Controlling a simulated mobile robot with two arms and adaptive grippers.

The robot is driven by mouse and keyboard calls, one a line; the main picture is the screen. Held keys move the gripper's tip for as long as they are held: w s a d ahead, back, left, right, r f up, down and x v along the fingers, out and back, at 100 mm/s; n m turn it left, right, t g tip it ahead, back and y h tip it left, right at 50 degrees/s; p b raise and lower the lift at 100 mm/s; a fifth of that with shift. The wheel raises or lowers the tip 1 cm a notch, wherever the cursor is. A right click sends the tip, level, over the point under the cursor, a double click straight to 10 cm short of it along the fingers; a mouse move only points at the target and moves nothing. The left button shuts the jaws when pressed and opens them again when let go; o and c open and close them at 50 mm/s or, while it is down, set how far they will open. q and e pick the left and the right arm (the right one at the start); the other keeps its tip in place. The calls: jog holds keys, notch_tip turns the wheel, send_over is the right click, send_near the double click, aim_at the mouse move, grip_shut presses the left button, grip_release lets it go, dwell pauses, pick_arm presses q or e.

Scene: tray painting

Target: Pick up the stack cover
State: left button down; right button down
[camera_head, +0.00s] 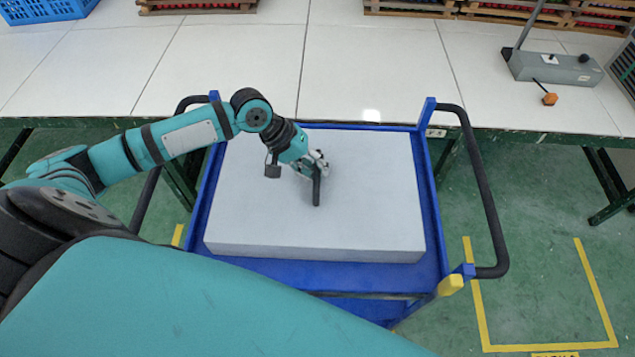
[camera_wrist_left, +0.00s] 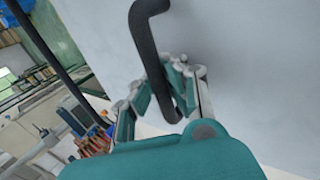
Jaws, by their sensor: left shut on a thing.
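The stack cover (camera_head: 360,215) is a large pale grey slab with a black handle (camera_head: 316,189) on its top. It sits on the blue cart (camera_head: 435,225) in the head view. My left gripper (camera_head: 317,168) reaches in from the left and is shut on the handle at its far end. In the left wrist view the fingers (camera_wrist_left: 172,95) close around the black handle (camera_wrist_left: 148,30), with the pale cover (camera_wrist_left: 255,60) behind it. What lies under the cover is hidden. My right gripper is not in view.
A long white table (camera_head: 370,65) runs behind the cart. A grey device (camera_head: 555,68) with an orange part stands on it at the right, and a blue crate (camera_head: 45,10) at the far left. Black cart handles (camera_head: 485,190) stick out at the sides.

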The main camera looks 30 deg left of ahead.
pick_arm(q)
jog(key=shift+r, duration=0.15)
dwell(0.3)
jog(key=shift+r, duration=0.1)
jog(key=shift+w+r, duration=0.1)
jog(key=shift+r, duration=0.25)
notch_tip(320, 180, up, 9)
jog(key=shift+b, duration=0.7)
jog(key=shift+r, duration=0.2)
notch_tip(320, 180, up, 8)
jog(key=p, duration=1.1)
jog(key=shift+r, duration=0.2)
